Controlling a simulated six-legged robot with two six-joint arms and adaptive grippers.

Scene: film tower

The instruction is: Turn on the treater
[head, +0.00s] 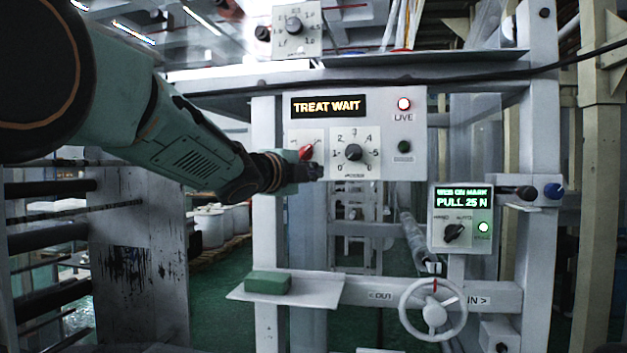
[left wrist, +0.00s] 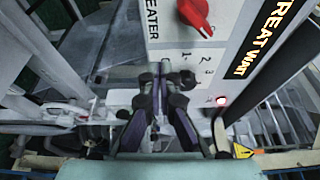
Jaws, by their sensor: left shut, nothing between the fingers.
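The treater panel (head: 404,164) is a pale box whose amber display (head: 328,105) reads "TREAT WAIT". It also shows in the left wrist view (left wrist: 177,33). A red lamp (head: 404,104) labelled LIVE is lit. A red rotary switch (head: 305,152) sits at the panel's left; it also shows in the left wrist view (left wrist: 193,13). My left gripper (head: 317,172) is shut and empty, just below the red switch; contact cannot be told. My right gripper is out of view.
A black cable (head: 450,77) crosses above the panel. A smaller box (head: 461,242) with a green "PULL 25 N" display stands lower right. Below are a handwheel (head: 433,309) and a shelf (head: 300,291) bearing a green block (head: 268,282). Rollers (head: 50,238) stand at left.

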